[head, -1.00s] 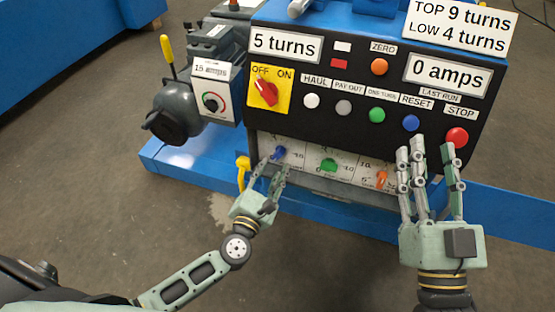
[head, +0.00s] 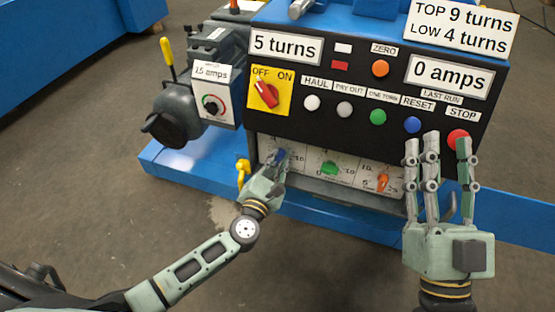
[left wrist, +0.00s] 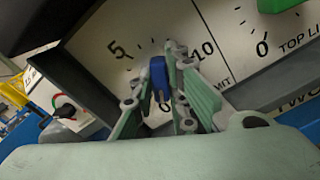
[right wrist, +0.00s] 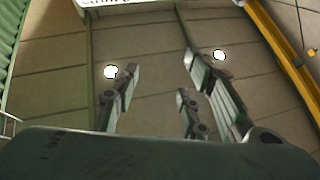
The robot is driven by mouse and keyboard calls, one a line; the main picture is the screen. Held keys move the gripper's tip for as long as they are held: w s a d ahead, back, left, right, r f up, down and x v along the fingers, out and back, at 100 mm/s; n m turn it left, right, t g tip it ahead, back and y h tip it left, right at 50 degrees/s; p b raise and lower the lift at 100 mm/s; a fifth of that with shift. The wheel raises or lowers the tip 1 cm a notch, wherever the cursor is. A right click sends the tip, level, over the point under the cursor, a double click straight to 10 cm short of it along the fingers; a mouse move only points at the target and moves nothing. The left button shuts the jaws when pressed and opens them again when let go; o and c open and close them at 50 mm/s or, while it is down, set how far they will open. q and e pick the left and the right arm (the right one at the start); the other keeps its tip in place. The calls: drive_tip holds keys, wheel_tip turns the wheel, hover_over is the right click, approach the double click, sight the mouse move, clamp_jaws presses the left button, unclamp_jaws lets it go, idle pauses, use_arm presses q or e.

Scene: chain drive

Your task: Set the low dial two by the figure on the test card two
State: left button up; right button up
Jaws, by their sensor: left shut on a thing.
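The blue dial (head: 281,154) is at the left end of the pale lower panel; it also shows in the left wrist view (left wrist: 159,75). Its face carries 5 at upper left and 10 at right; its label ends in "MIT", the rest hidden. My left gripper (head: 280,163) is shut on this dial, fingers on both sides of it (left wrist: 161,85). Where its pointer stands I cannot tell. The test card (head: 460,27) at upper right reads "TOP 9 turns, LOW 4 turns". My right gripper (head: 436,150) is open and empty in front of the panel's right end (right wrist: 155,85).
A green dial (head: 330,168) and an orange dial (head: 382,183) sit right of the blue one. Above are push buttons, including a red STOP button (head: 457,138) close to my right fingers. Displays read "5 turns" (head: 286,46) and "0 amps" (head: 449,76).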

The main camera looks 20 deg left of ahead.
use_arm(q)
clamp_jaws()
use_arm(e)
drive_tip(key=shift+w+f, duration=0.1)
drive_tip(key=shift+w, duration=0.05)
